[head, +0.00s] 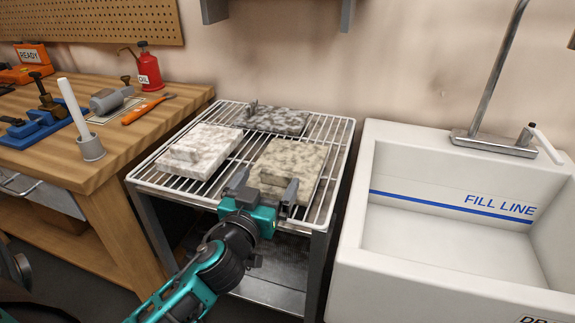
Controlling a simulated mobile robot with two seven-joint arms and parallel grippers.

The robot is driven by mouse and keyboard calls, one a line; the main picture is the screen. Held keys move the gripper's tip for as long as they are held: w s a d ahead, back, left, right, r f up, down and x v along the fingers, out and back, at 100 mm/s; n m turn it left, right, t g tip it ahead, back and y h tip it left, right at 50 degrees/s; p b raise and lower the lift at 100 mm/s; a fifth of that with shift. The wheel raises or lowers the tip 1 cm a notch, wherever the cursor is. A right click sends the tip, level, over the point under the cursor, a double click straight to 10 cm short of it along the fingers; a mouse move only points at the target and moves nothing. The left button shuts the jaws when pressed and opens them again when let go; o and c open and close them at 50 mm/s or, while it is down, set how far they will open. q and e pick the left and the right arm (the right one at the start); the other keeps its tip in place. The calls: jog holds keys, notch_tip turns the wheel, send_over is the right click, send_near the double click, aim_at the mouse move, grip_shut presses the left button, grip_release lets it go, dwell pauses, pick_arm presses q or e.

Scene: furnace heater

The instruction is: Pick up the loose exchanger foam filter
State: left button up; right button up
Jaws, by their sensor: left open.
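Three speckled foam-like pads lie on a white wire rack (340,150): a whitish one (212,148) at left, a dark grey one (280,121) at the back, and a beige one (292,158) at front right. Each seems to have a raised tab. I cannot tell from markings which one is the loose exchanger filter. My left gripper (265,186) is open at the front edge of the beige pad, its fingers on either side of the pad's tab (278,177). Contact cannot be made out. My right gripper is not in view.
A white sink (365,215) marked with a fill line stands right of the rack, with a tall faucet (495,70). At left, a wooden bench (150,135) carries a red oil can (149,70), an orange-handled tool (145,110) and blue fixtures. A shelf bracket hangs above the rack.

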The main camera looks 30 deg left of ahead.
aim_at(276, 175)
pick_arm(q)
jog(key=shift+d+p+x, duration=0.1)
jog(key=shift+p+x, duration=0.05)
jog(key=shift+x, duration=1.35)
jog(key=shift+d+p+x, duration=0.15)
jog(key=shift+x, duration=1.4)
jog(key=shift+f, duration=0.2)
jog(key=shift+c, duration=0.4)
jog(key=c, duration=0.9)
jog(key=shift+c, duration=0.5)
jog(key=shift+r, duration=0.15)
